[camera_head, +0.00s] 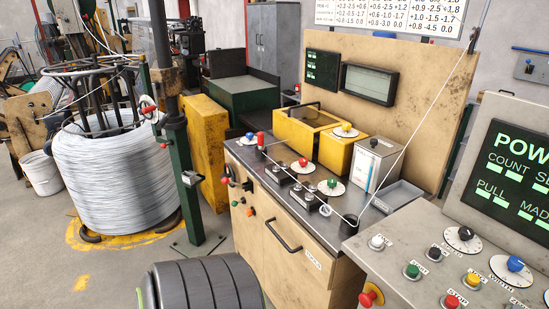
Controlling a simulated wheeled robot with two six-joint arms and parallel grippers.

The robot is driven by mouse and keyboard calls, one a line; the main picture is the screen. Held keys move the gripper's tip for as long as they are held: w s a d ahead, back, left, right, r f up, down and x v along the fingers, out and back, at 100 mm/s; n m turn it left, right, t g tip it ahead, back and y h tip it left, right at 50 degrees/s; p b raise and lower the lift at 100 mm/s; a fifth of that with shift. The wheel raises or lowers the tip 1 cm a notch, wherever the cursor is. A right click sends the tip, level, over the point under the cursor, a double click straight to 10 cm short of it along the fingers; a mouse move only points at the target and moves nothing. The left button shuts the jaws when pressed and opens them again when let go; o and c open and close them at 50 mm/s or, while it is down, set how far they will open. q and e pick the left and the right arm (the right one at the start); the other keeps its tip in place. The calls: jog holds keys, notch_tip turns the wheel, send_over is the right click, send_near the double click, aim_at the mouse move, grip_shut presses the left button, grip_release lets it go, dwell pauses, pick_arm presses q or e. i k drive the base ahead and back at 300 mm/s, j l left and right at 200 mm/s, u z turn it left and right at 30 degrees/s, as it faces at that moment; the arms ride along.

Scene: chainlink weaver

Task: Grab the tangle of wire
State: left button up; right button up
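A small pale loop (325,210) lies on the machine's metal worktop, beside a black cup-like part (349,223). It may be the tangle of wire, but it is too small to tell. A large coil of silvery wire (115,175) sits on a black rod stand at the left, its strands mostly neatly wound. A thin strand of wire runs from the upper right down toward the black part. Neither of my grippers is in view.
The wooden-fronted machine (285,250) fills the middle, with red, green and blue knobs and yellow boxes (307,127) on top. A grey control console (450,260) stands at the right. A green post (180,180) and white bucket (42,173) stand left. Some floor is clear at lower left.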

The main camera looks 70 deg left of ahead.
aim_at(326, 214)
jog(key=u, duration=1.75)
